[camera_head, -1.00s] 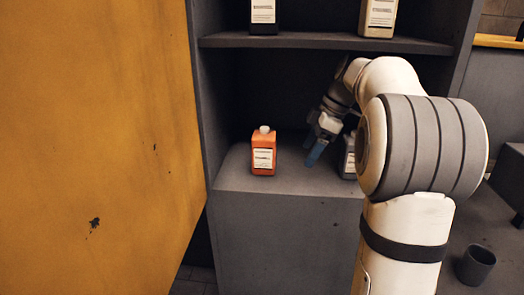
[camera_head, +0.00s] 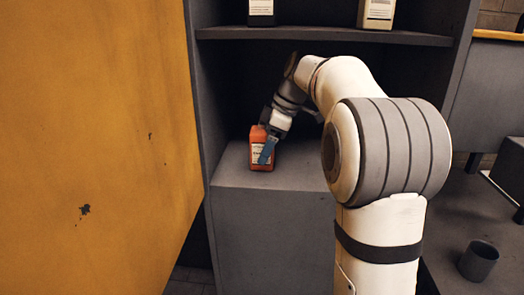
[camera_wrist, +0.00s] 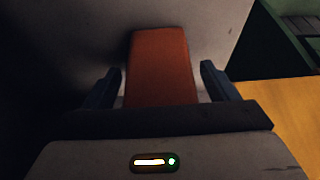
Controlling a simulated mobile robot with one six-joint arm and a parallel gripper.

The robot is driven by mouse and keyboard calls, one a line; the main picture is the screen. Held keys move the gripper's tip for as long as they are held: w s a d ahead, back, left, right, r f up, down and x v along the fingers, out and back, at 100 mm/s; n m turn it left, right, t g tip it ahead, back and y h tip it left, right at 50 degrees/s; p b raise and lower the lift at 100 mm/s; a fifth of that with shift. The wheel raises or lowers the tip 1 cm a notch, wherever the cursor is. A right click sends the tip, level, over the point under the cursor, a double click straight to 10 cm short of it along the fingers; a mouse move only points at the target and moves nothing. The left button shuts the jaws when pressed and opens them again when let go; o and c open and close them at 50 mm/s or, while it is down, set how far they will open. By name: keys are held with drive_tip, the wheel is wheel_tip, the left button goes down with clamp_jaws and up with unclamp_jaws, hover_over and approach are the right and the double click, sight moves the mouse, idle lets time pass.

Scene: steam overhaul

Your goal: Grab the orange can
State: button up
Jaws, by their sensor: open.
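The orange can (camera_head: 257,158), a small upright box-shaped container with a white label, stands on the lower grey shelf near its left side. In the wrist view the can (camera_wrist: 160,65) lies between the two blue fingers of my gripper (camera_wrist: 161,85). The fingers are open, with a visible gap at the right side and a narrower one at the left.
The lower shelf (camera_head: 300,178) has a bare front edge. An upper shelf (camera_head: 320,34) above the arm holds a black-and-white container (camera_head: 261,10) and a beige one (camera_head: 377,12). A yellow panel (camera_head: 90,130) stands at the left. A dark cup (camera_head: 479,260) is at lower right.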

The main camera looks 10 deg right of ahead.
drive_tip(key=shift+c, duration=0.4)
drive_tip(key=c, duration=1.2)
drive_tip(key=shift+r, duration=0.1)
drive_tip(key=shift+c, duration=0.4)
drive_tip(key=shift+r, duration=0.1)
